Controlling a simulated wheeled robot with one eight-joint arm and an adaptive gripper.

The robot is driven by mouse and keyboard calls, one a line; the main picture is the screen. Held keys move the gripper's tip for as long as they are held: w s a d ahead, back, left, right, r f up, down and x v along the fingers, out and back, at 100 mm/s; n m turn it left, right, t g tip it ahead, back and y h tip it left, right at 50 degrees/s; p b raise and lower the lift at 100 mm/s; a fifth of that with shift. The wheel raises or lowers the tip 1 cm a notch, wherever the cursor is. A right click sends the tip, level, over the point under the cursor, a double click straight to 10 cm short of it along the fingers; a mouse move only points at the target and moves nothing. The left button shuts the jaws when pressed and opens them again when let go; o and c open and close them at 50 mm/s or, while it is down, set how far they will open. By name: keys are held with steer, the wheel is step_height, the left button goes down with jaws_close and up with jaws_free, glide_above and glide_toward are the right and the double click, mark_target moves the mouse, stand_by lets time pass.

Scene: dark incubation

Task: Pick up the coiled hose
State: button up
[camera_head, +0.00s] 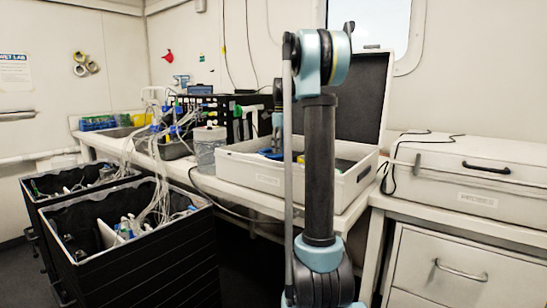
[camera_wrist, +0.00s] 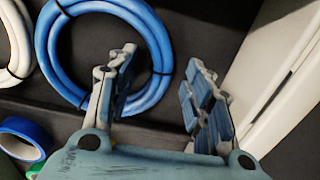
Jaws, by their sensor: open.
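A blue coiled hose (camera_wrist: 47,52) lies on the dark floor of an open white case, at the upper left of the wrist view. A white coil (camera_wrist: 20,50) lies left of it, cut by the frame edge. My gripper (camera_wrist: 158,62) is open and empty. Its left finger overlaps the blue coil's lower right part in the picture, and its right finger is beyond the coil on the right. I cannot tell whether the fingers touch the coil. In the head view, my arm covers part of the case (camera_head: 258,180), and the fingers are not clear.
A blue tape roll (camera_wrist: 25,130) and part of a green roll lie at the wrist view's lower left. The case's white wall (camera_wrist: 275,75) rises on the right. In the head view, a closed white case (camera_head: 455,170) stands right and black bins (camera_head: 150,265) stand left.

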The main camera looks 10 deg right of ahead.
jaws_close()
stand_by(0.3)
step_height(320, 180, up, 10)
stand_by(0.5)
